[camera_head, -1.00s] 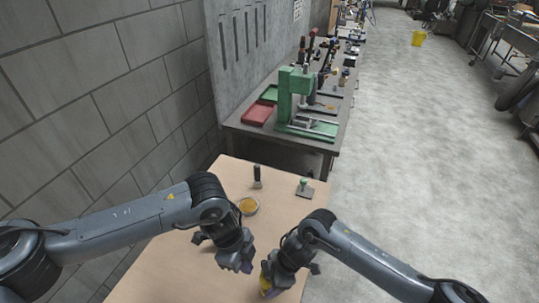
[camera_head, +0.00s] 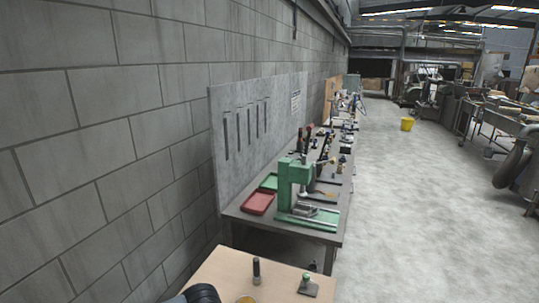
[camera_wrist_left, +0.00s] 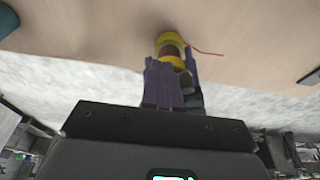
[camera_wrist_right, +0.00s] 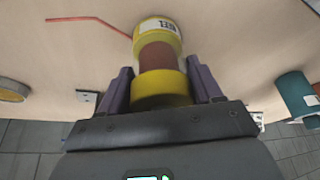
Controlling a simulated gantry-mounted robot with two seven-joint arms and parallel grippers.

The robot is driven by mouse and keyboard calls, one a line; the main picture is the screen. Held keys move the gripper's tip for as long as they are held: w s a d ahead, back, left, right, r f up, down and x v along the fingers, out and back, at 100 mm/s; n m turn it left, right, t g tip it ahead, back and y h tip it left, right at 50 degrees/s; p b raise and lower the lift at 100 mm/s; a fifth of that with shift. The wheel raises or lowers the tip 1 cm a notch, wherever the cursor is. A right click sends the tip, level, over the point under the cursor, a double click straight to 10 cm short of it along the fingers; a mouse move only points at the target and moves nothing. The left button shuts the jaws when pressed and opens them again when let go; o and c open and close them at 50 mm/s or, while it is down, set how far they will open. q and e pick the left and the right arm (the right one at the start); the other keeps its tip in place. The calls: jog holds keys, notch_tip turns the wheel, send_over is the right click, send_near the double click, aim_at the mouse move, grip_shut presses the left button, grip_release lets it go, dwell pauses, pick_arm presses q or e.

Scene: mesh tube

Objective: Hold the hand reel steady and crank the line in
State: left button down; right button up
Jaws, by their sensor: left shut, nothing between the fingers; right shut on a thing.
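The hand reel has yellow ends and a reddish-brown wound middle. It shows in the right wrist view (camera_wrist_right: 157,58) and beyond my left fingers in the left wrist view (camera_wrist_left: 171,45). A red line (camera_wrist_right: 88,20) trails from its far end. My right gripper (camera_wrist_right: 160,75) is shut on the reel, with purple fingers on either side of its near yellow end. My left gripper (camera_wrist_left: 166,65) is shut and empty, its fingertips close in front of the reel; whether they touch it I cannot tell. I cannot make out a crank handle.
On the wooden table (camera_head: 213,283) stand a dark-handled tool (camera_head: 256,270) and a green-knobbed block (camera_head: 308,287). Behind is a workbench with a green press (camera_head: 287,188); a block wall is left.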

pick_arm(q)
jog(key=shift+d, duration=0.6)
dwell(0.5)
jog(key=shift+w, duration=0.5)
dwell(0.3)
jog(key=shift+w+d, duration=0.25)
jog(key=shift+w, duration=0.45)
jog(key=shift+w+d, duration=0.2)
jog(key=shift+w, duration=0.1)
jog(key=shift+w+d, duration=0.1)
jog(key=shift+w, duration=0.1)
jog(key=shift+d+r, duration=0.2)
jog(key=shift+d, duration=0.15)
jog(key=shift+w+a, duration=0.3)
jog(key=v, duration=0.5)
jog(key=shift+s+d+r, duration=0.25)
jog(key=shift+d+r, duration=0.05)
jog(key=shift+r, duration=0.15)
